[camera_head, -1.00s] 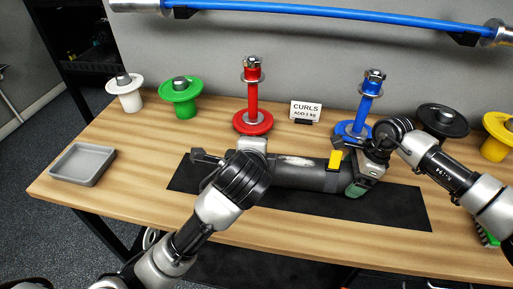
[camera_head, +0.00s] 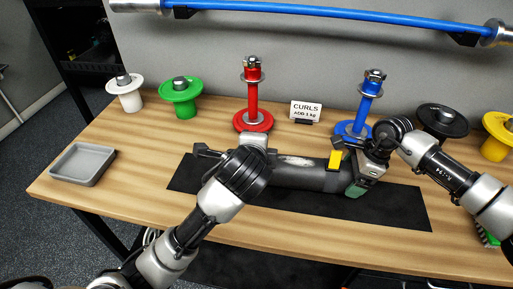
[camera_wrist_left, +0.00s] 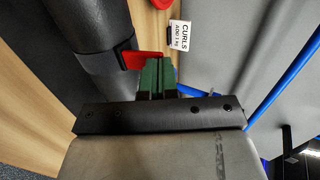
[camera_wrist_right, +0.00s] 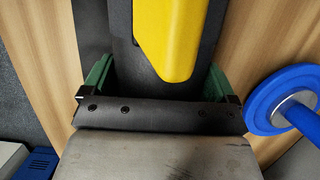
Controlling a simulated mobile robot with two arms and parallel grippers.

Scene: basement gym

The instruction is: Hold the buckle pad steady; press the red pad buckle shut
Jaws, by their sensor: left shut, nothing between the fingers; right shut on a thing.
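The buckle pad (camera_head: 307,176) is a dark cylinder lying on a black mat. Its red buckle (camera_wrist_left: 143,60) shows in the left wrist view as a flap standing out from the pad; my left wrist hides it in the head view. My left gripper (camera_wrist_left: 158,66) is shut and empty, its green fingertips right at the red flap; I cannot tell if they touch. My right gripper (camera_wrist_right: 156,80) is shut on the pad, with green fingers on both sides of it, beside a yellow buckle (camera_wrist_right: 172,40). The yellow buckle also shows in the head view (camera_head: 335,160).
The black mat (camera_head: 400,207) lies on a wooden table. Red (camera_head: 253,122) and blue (camera_head: 352,131) weight stands and a CURLS sign (camera_head: 306,111) are behind the pad. A grey tray (camera_head: 82,164) is at left. White, green, black and yellow weights line the back. The front left tabletop is clear.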

